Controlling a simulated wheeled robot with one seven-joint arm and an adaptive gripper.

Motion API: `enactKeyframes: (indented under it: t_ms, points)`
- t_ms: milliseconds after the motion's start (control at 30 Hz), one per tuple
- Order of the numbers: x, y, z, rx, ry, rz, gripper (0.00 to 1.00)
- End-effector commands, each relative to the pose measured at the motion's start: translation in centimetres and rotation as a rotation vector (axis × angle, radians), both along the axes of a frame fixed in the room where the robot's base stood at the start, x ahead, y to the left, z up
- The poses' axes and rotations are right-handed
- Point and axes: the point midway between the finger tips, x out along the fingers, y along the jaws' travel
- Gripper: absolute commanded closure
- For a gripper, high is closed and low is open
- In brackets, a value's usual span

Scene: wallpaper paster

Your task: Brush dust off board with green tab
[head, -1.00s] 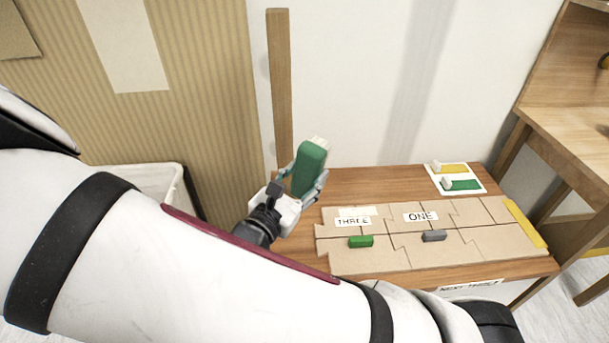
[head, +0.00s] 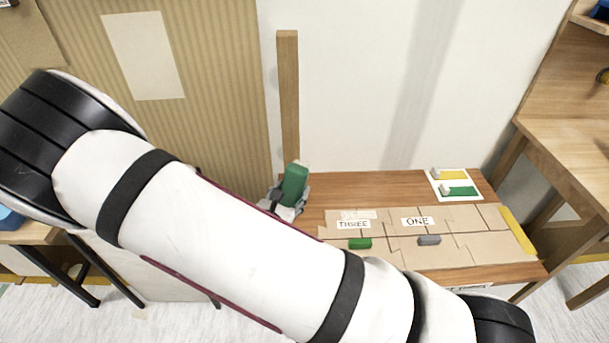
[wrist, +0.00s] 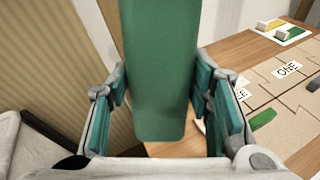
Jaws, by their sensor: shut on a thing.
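My gripper (head: 288,205) is shut on a green block-shaped brush (head: 294,184). In the wrist view the green brush (wrist: 160,65) stands between the fingers (wrist: 163,100). In the head view its upper end is pale, and my arm hides part of the gripper. A tan board (head: 480,247) made of interlocking pieces lies on the wooden table to the gripper's right. A small green tab (head: 360,243) sits on it below the label THREE (head: 353,225); a grey tab (head: 429,240) sits below ONE (head: 418,222). The brush is apart from the board. I cannot make out dust.
A white card (head: 455,184) with yellow and green bars lies at the table's back right. A yellow strip (head: 517,231) edges the board's right end. A wooden post (head: 289,100) stands behind the brush; a striped panel (head: 215,90) stands left.

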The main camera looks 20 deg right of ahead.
Motion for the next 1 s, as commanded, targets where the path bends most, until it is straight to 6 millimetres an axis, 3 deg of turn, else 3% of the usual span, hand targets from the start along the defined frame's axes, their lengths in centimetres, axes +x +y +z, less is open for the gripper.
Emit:
enactKeyframes:
  t_ms: [100,200,333,633,1000]
  points:
    - [1.1,1.9,-4.7,0.094,0.121,0.076,0.83]
    - [1.4,4.0,-8.2,0.191,0.266,0.15,0.83]
    - [1.0,5.8,-10.8,0.296,0.455,0.221,0.83]
    - [0.0,6.2,-12.3,0.439,0.77,0.316,0.83]
    - [-0.5,2.7,-11.7,0.516,1.031,0.396,0.83]
